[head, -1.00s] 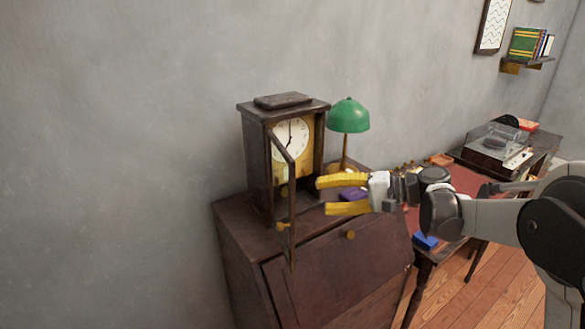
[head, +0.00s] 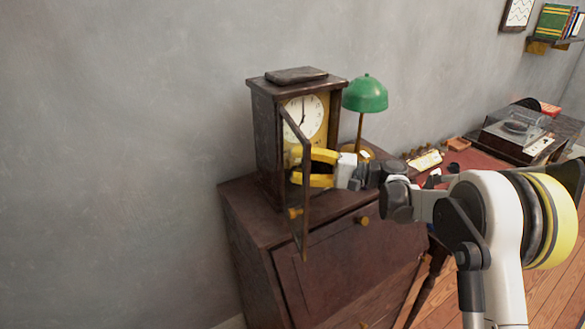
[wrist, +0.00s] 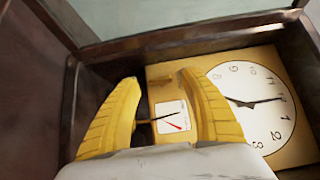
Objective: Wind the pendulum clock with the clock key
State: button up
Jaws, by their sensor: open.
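The pendulum clock (head: 297,88) stands upright on the dark wooden desk. Its front door (head: 305,195) is swung open toward me. The white dial (head: 303,114) shows above a brass plate. My gripper (head: 298,166) is open at the lower front of the clock, beside the open door. In the wrist view, its yellow fingers (wrist: 160,78) are apart inside the case, left of the dial (wrist: 252,103). A small white gauge with a red needle (wrist: 172,118) and a thin dark rod (wrist: 158,118) show between them. I cannot make out the clock key.
The slant-front desk (head: 335,262) carries the clock. A green lamp (head: 366,95) stands close to the clock's right. A record player (head: 518,130) sits on another table at the right. The open door stands close beside my fingers.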

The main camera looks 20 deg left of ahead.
jog(key=shift+a, duration=0.55)
grip_shut()
jog(key=shift+f+b, duration=0.1)
jog(key=shift+b, duration=0.25)
